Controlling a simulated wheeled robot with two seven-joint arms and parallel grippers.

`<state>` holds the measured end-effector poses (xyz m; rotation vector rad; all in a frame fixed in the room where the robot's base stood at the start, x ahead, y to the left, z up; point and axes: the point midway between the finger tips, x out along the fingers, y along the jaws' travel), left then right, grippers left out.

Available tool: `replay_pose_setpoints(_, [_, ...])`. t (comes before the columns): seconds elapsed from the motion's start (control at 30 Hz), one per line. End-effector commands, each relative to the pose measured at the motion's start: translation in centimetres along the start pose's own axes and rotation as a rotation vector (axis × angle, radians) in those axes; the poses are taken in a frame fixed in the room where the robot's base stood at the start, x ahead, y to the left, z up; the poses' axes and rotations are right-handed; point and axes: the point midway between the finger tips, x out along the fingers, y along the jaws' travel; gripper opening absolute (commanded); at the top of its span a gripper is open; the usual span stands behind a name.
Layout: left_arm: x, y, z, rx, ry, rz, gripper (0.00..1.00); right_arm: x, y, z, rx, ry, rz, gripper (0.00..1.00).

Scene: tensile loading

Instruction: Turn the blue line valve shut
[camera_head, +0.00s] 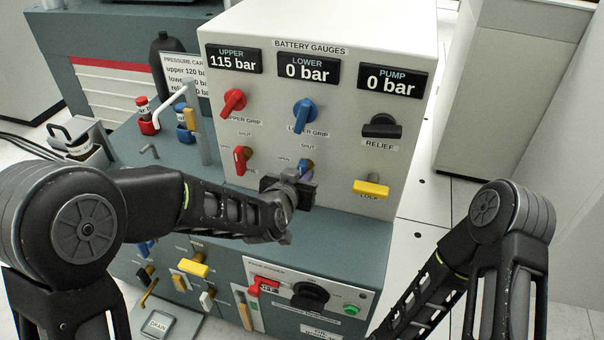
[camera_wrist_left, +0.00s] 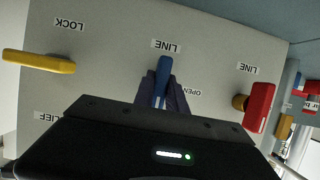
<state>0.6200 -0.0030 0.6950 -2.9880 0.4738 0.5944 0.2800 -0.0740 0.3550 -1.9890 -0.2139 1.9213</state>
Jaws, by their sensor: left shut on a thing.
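The blue line valve (camera_head: 306,166) is in the lower row of the white battery gauges panel, middle column, mostly hidden by my left gripper in the head view. In the left wrist view its blue handle (camera_wrist_left: 162,76) stands nearly upright, slightly tilted, between dark fingers, below an upside-down LINE label. An OPEN label lies to the right of it there. My left gripper (camera_head: 288,188) is shut on this handle. My right arm shows at the lower right of the head view; its gripper is out of view.
A red line valve (camera_head: 240,160) is left of it and a yellow lock handle (camera_head: 371,189) right. Red upper grip (camera_head: 233,102), blue lower grip (camera_head: 304,112) and black relief (camera_head: 382,127) knobs sit above. Gauges read upper 115, lower 0, pump 0 bar.

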Motion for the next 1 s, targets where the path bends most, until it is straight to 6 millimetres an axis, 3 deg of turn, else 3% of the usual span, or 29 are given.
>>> replay_pose_setpoints(0.07, [0.0,0.0,0.0,0.0,0.0,0.0,0.0,0.0,0.0,0.0,0.0,0.0,0.0,0.36])
replay_pose_setpoints(0.1, [0.0,0.0,0.0,-0.001,0.0,0.0,0.2,0.0,0.0,0.0,0.0,0.0,0.0,0.36])
replay_pose_setpoints(0.33, [0.0,0.0,0.0,-0.001,0.0,0.0,0.38,0.0,0.0,0.0,0.001,0.001,0.0,0.36])
replay_pose_setpoints(0.67, [-0.4,0.0,-0.1,-0.001,0.0,0.001,0.38,-0.1,0.0,0.0,0.0,0.001,0.0,0.36])
replay_pose_setpoints(1.0, [-5.2,0.0,-0.2,-0.002,0.0,0.001,0.38,-1.2,-0.5,0.0,-0.001,0.001,0.0,0.36])
